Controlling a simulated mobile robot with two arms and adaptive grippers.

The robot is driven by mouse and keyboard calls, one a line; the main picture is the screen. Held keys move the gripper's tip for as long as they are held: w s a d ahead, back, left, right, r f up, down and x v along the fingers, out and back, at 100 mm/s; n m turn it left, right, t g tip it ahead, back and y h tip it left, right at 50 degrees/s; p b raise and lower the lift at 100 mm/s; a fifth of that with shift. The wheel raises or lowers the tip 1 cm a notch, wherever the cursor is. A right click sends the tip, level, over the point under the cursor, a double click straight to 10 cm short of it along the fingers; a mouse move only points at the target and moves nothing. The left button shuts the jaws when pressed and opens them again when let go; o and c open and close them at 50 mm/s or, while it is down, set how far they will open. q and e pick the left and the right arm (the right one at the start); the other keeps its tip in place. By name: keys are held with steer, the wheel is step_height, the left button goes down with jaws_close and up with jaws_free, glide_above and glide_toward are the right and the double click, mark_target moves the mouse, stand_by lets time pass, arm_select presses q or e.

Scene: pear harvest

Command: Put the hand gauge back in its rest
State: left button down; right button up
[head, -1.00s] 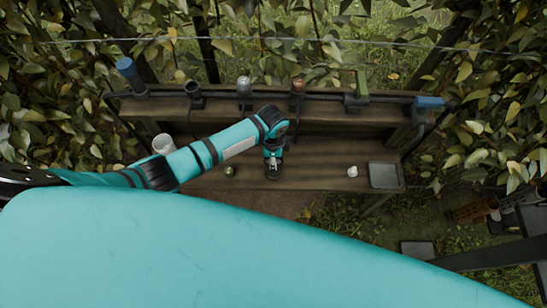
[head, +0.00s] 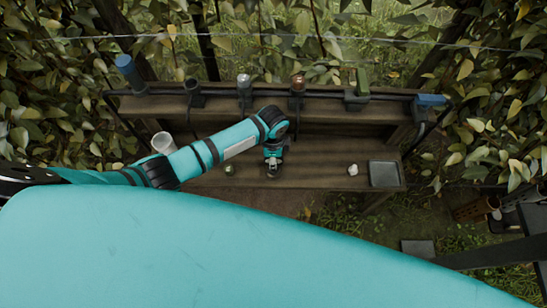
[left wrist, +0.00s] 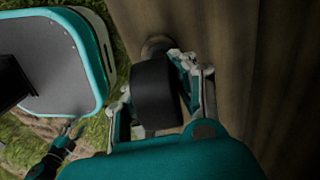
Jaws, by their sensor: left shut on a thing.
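My left gripper (head: 272,172) is low over the front of the wooden bench in the head view. In the left wrist view, my left gripper (left wrist: 165,92) is shut on a dark, rounded piece (left wrist: 153,92), which I take to be the hand gauge. Its far end points along the wood, and the gripper hides much of it. Several holders line the raised shelf, including a dark one (head: 194,93); I cannot tell which is the gauge's rest. What looks like my right gripper (left wrist: 70,129) is small and dark at lower left in the wrist view.
The shelf carries a blue-handled item (head: 128,70), a silver-topped one (head: 244,84), a copper-topped one (head: 297,84), a green one (head: 361,82) and a blue one (head: 430,100). On the bench are a white cup (head: 163,143), a small pale object (head: 353,170) and a grey tray (head: 384,174).

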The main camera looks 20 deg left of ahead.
arm_select(q)
steer(key=shift+f, duration=0.3)
arm_select(e)
steer(key=shift+f, duration=0.2)
arm_select(q)
steer(key=c, duration=1)
jaws_free()
arm_select(e)
steer(key=shift+a, duration=0.1)
